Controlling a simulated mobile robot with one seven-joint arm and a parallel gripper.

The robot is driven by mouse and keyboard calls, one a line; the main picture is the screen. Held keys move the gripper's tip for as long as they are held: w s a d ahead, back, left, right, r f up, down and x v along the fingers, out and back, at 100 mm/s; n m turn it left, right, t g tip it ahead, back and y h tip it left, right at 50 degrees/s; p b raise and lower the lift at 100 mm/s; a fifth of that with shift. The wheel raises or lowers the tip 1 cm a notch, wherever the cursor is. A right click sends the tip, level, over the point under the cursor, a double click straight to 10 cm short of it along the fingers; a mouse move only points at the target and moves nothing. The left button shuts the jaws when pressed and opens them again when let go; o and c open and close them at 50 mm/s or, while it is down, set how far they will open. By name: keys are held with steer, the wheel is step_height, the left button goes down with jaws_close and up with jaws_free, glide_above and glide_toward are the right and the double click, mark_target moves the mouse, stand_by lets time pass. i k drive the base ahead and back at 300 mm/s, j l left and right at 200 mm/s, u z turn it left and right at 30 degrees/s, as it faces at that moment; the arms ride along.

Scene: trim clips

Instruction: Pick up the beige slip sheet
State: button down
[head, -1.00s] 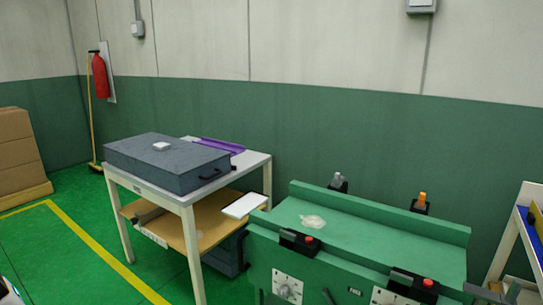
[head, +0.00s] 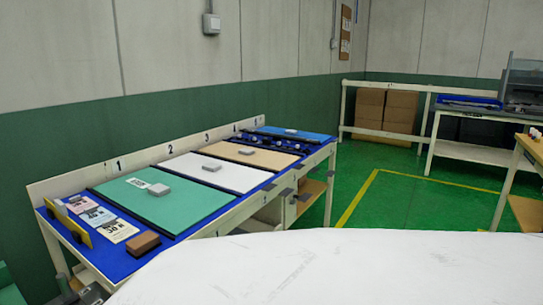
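The beige slip sheet (head: 272,159) lies flat on the blue-topped bench, in the slot marked 3. A small grey block (head: 247,151) rests on it. It lies between a white sheet (head: 232,180) nearer to me and a blue sheet (head: 312,139) at the far end. My gripper is not in view.
A green sheet (head: 165,209) with a block on it lies in slot 1. Coloured cards (head: 98,215) and a brown block (head: 143,244) are at the bench's near end. A scuffed white surface fills the bottom. Green floor (head: 395,195) is open to the right of the bench.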

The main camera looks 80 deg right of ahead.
mark_target(269, 161)
steer(key=z, duration=2.4)
steer(key=i+z, duration=0.45)
steer(key=i, duration=2.3)
